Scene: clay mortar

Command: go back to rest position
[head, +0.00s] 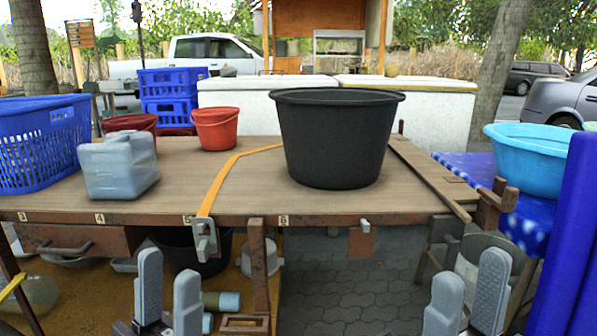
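My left gripper (168,288) is in the lower left of the head view, low in front of the wooden table (230,180). Its two grey fingers point up and stand apart with nothing between them. My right gripper (467,290) is at the lower right, in front of the table's right end and above the paved ground. Its two grey fingers also stand apart and are empty. Neither gripper appears to touch the table. The wrists are mostly cut off by the bottom edge.
On the table are a large black tub (335,140), a red bucket (216,130), a grey-blue jug (118,168) and a blue crate (40,145). An orange strap (222,182) crosses it to a front clamp (204,240). A light-blue basin (535,160) stands right.

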